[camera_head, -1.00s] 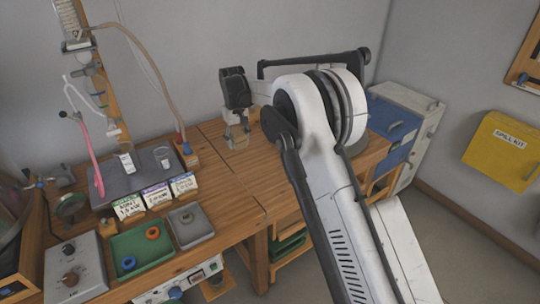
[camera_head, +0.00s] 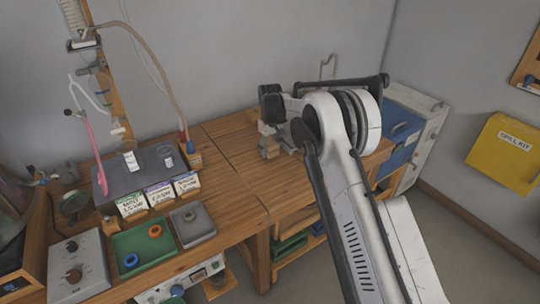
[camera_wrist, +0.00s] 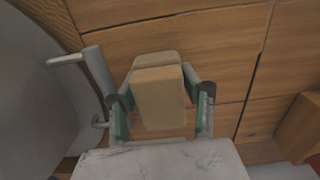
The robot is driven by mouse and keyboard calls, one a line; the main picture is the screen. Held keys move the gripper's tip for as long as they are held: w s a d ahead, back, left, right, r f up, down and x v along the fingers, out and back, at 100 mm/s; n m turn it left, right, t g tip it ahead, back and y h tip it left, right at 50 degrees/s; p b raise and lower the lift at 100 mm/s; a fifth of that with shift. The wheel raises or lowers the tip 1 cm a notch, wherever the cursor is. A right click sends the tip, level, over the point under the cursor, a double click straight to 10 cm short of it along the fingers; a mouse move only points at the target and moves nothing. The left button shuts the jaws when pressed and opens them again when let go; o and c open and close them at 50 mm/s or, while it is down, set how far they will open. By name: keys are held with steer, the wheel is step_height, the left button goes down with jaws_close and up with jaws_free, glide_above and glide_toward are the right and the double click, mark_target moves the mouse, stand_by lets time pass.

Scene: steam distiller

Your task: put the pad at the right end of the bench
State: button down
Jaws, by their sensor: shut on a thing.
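The pad (camera_wrist: 160,98) is a pale tan block with a second tan layer showing behind it. In the wrist view it sits between the two green-lined fingers of my gripper (camera_wrist: 162,108), which is shut on it. In the head view my gripper (camera_head: 269,142) is low over the right part of the wooden bench (camera_head: 240,160), near the back wall. The pad is hard to make out there, and I cannot tell whether it touches the wood.
A large grey rounded thing (camera_wrist: 35,105) with a metal rod is close beside my gripper in the wrist view. The grey tray (camera_head: 193,223), green tray (camera_head: 143,249) and labelled boxes (camera_head: 159,195) stand left. A blue-fronted cabinet (camera_head: 403,140) is beyond the bench's right end.

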steer(key=shift+f, duration=1.45)
steer(key=shift+f, duration=0.1)
steer(key=shift+f, duration=0.1)
steer(key=c, duration=1)
jaws_free()
